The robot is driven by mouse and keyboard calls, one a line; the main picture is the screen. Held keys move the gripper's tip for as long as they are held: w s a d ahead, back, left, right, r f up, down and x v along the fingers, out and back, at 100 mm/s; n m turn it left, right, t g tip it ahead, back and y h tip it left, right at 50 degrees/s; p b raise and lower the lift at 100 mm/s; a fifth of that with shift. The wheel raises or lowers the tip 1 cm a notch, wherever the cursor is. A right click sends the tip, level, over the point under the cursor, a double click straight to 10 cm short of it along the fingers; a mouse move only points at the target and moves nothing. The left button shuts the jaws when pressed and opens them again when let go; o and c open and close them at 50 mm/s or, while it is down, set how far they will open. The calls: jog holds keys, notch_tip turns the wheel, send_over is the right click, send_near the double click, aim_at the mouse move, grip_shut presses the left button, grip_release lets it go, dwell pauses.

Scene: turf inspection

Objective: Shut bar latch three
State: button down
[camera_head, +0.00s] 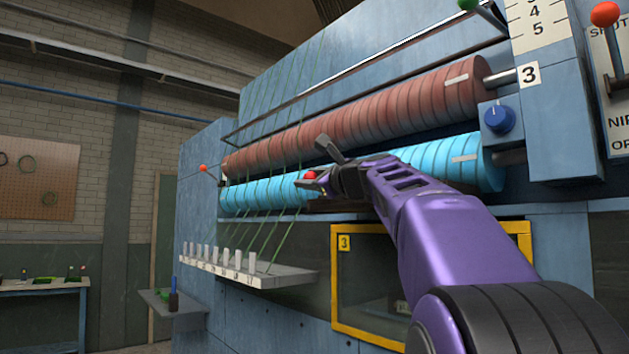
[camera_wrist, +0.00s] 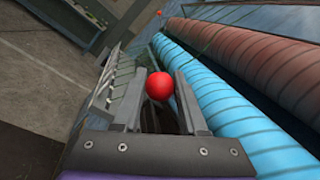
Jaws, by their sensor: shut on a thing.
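My gripper (camera_head: 322,178) is in front of the lower blue roller, near the middle of the machine. A red ball knob (camera_head: 310,174) shows at its fingertips. In the wrist view the red knob (camera_wrist: 160,86) sits between the two grey fingers, which are shut on it. The part that the knob is fixed to is mostly hidden by the fingers and my wrist. A yellow-framed window (camera_head: 435,224) marked 3 is below my arm, and my arm covers part of it. I cannot tell which part is bar latch three from a label.
The ribbed red roller (camera_head: 400,105) lies above the ribbed blue roller (camera_head: 445,155), close behind my gripper. Green strands run down to a shelf of white spools (camera_head: 245,275). Other red-knobbed levers stand at the left end (camera_head: 203,169) and upper right (camera_head: 605,15).

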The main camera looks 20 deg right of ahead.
jog(key=shift+a+f+b, duration=0.15)
jog(key=shift+f+b, duration=0.2)
jog(key=shift+f, duration=0.4)
jog(key=shift+a+f+b, duration=0.1)
jog(key=shift+f+b, duration=0.25)
jog(key=shift+f, duration=0.5)
jog(key=shift+c, duration=2.3)
grip_release()
jog(key=shift+a, duration=0.1)
jog(key=shift+s, duration=0.15)
